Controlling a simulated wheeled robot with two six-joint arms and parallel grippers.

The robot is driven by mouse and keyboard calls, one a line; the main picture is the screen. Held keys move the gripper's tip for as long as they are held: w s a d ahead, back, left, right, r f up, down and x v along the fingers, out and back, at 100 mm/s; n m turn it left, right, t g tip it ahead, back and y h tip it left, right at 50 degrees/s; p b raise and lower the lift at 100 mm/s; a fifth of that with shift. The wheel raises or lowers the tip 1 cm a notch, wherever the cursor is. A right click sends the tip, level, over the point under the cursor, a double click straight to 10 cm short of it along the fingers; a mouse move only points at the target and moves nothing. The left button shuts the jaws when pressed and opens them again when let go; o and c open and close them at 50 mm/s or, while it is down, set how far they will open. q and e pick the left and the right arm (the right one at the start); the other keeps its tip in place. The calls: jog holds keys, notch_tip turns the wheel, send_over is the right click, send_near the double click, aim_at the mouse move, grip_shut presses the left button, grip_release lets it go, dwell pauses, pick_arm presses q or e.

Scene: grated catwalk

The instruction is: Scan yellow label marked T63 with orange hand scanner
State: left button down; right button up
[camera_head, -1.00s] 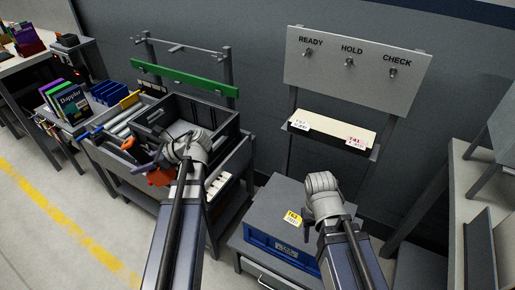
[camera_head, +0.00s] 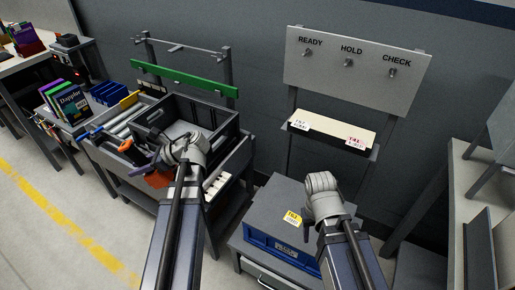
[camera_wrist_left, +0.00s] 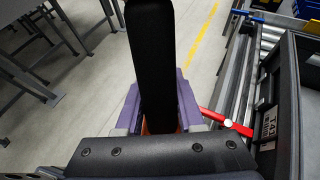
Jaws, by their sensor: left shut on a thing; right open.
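The orange hand scanner (camera_head: 157,179) is in my left gripper (camera_head: 160,163), over the front of the cart; its orange part hangs below the wrist. In the left wrist view a long black part (camera_wrist_left: 152,60) stands between the purple fingers of that gripper (camera_wrist_left: 158,112), with a little orange low behind it. A yellow label (camera_head: 292,218) lies on the grey cabinet top above a blue bin front; its print is too small to read surely. My right gripper (camera_head: 320,183) is open and empty beside the label, to its right; its fingertips are mostly hidden.
A cart (camera_head: 228,165) with a dark crate (camera_head: 222,118) and rollers stands left of the cabinet (camera_head: 265,205). A shelf (camera_head: 335,132) holds a white label (camera_head: 301,125) and a pink-printed label (camera_head: 356,142), below a READY/HOLD/CHECK board (camera_head: 357,80). A bench stands at right.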

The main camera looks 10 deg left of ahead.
aim_at(132, 146)
pick_arm(q)
jog(key=shift+r+p, duration=3.85)
jog(key=shift+r, duration=0.15)
jog(key=shift+r, duration=0.1)
